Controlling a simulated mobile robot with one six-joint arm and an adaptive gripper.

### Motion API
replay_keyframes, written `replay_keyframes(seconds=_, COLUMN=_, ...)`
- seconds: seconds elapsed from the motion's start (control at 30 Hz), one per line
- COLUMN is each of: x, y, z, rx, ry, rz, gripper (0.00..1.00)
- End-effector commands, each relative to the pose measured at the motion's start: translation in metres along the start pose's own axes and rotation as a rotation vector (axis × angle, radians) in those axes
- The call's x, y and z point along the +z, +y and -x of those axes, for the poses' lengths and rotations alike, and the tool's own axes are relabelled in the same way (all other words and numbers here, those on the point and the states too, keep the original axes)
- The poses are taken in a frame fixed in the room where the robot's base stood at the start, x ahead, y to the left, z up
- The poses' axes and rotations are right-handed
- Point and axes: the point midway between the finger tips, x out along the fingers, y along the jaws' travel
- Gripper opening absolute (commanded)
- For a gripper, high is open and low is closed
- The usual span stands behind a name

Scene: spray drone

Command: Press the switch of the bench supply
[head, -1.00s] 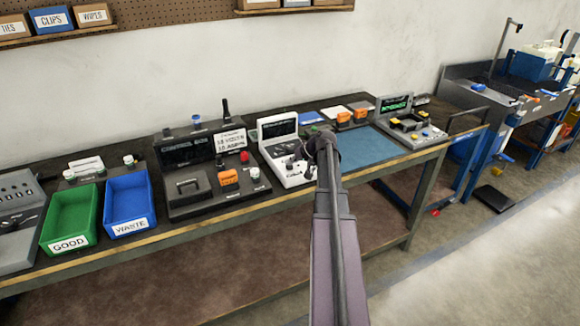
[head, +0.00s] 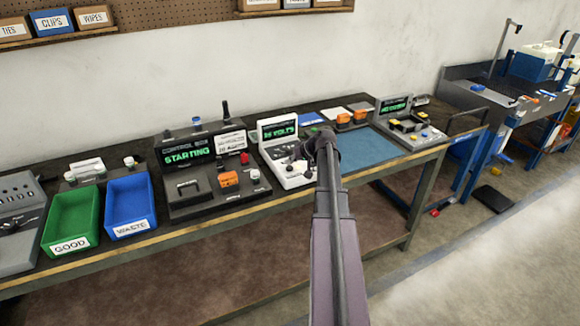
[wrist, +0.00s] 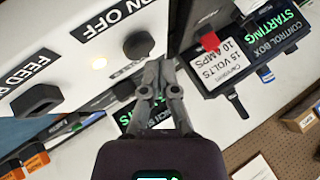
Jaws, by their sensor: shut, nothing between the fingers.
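The bench supply (head: 298,172) is a white unit in the middle of the bench, with an upright screen (head: 277,129) lit in green with what reads as "15 VOLTS". In the wrist view its white panel (wrist: 85,55) carries an "ON OFF" label (wrist: 108,20) and a round black switch or knob (wrist: 138,45) beside it. My gripper (wrist: 160,65) is shut and empty. Its fingertips appear just beside that black part; I cannot tell whether they touch it. In the head view my arm hides the fingers and part of the supply's right side.
The control box (head: 187,152), left of the supply, shows "STARTING"; its card (wrist: 222,55) reads 15 volts, 10 amps. Green (head: 72,218) and blue (head: 130,205) bins stand further left. A blue mat (head: 370,150) lies bare on the right, with another lit unit (head: 410,130) beyond.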

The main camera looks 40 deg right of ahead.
Motion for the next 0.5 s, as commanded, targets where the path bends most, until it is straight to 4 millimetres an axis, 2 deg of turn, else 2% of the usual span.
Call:
replay_keyframes(seconds=0.27, x=-0.0001, y=-0.0002, z=0.0, rx=0.0, ry=0.0, rz=0.0, gripper=0.0)
replay_keyframes(seconds=0.5, x=-0.006, y=-0.0062, z=0.0082, rx=0.0, ry=0.0, rz=0.0, gripper=0.0)
